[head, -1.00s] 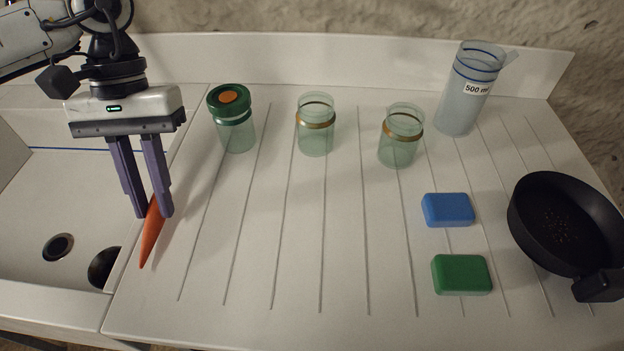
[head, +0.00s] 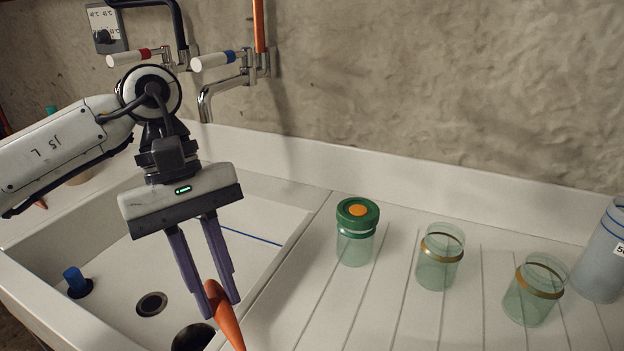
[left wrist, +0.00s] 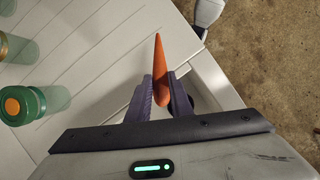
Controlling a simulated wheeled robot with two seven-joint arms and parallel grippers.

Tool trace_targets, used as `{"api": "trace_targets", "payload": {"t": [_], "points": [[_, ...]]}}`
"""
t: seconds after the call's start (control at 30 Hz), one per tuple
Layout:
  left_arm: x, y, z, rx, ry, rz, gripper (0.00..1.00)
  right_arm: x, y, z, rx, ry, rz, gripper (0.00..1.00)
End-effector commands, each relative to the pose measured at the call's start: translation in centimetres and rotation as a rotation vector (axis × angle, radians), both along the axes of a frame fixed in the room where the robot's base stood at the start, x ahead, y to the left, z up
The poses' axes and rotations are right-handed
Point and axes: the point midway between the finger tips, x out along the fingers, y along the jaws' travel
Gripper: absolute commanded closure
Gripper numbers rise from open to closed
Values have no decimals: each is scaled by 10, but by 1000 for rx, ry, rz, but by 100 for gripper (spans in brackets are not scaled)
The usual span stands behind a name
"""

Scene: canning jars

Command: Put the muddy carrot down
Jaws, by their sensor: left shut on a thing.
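My left gripper (head: 221,307) is shut on an orange carrot (head: 229,322). The carrot hangs tilted between the fingers, with its narrow end pointing down and toward the front, near the edge between the sink and the ribbed draining board (head: 300,310). The narrow end is cut off by the bottom of the head view. In the left wrist view the carrot (left wrist: 160,62) sticks out beyond the gripper (left wrist: 162,96), its point forward. I cannot make out mud on it. My right gripper is not in view.
The sink (head: 110,260) holds a blue plug (head: 74,279) and drain holes. A green-lidded jar (head: 356,245) and two open jars (head: 439,262) (head: 533,292) stand on the board, with a measuring jug (head: 600,260) at the right edge. Taps (head: 207,100) rise behind the sink.

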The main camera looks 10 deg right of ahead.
Motion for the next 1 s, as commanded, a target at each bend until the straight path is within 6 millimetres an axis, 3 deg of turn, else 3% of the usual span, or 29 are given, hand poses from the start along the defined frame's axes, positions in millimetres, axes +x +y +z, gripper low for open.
{"api": "trace_targets", "payload": {"t": [0.03, 0.2, 0.4, 0.67, 1.0], "points": [[-3, -28, 3, -6, 0, 67, 93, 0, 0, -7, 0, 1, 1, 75], [-17, -99, 28, -4, 0, 326, 93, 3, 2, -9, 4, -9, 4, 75], [-32, -144, 47, -1, 0, 507, 93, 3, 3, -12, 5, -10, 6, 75], [-37, -155, 51, 2, 1, 560, 93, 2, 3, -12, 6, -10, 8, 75], [-37, -154, -4, 5, 3, 559, 93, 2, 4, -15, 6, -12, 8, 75]]}}
